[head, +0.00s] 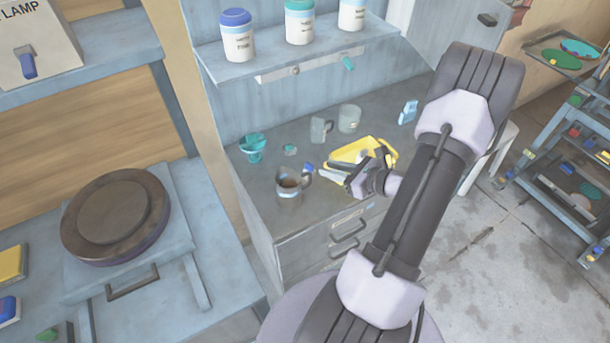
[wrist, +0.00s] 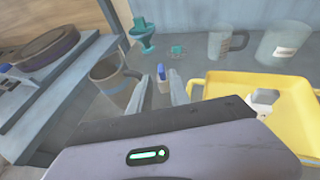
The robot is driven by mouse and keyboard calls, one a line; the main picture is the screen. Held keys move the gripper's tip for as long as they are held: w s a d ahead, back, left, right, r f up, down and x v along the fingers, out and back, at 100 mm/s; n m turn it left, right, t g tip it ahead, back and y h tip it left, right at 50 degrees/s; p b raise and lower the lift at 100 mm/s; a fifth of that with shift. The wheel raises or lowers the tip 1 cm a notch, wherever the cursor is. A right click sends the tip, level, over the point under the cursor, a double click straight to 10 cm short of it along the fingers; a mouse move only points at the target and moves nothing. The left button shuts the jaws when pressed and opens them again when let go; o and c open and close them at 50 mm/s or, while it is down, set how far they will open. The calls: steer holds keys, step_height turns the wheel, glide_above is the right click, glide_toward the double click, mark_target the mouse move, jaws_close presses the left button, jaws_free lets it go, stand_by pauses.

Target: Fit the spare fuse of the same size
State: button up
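My gripper (head: 347,176) is low over the grey cabinet top (head: 262,195), beside the yellow tray (head: 382,145). In the wrist view its two fingers (wrist: 162,92) stand apart. A small blue-topped piece with a pale lower part (wrist: 161,75) shows in line with the gap between them; I cannot tell whether it is between the tips or just beyond. In the head view the piece's blue top (head: 309,167) shows just past the fingertips. I cannot make out any thing that is clearly a fuse. A white piece with a dark part (wrist: 264,101) is in the yellow tray.
A brown mug (head: 291,186) stands close left of my gripper. Behind are a teal cup-like piece (head: 252,146), a small teal piece (head: 289,149) and clear vessels (head: 348,118). A shelf (head: 285,62) with jars overhangs the back. A LAMP box (head: 35,45) and round press (head: 115,215) are left.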

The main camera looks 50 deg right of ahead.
mark_target(312, 165)
steer(key=x, duration=0.3)
steer(key=b+x, duration=0.1)
steer(key=x, duration=0.2)
steer(key=b+x, duration=0.1)
steer(key=x, duration=0.2)
steer(key=shift+s+d+f, duration=0.1)
steer(key=shift+s+f, duration=0.05)
steer(key=shift+f, duration=0.1)
jaws_close()
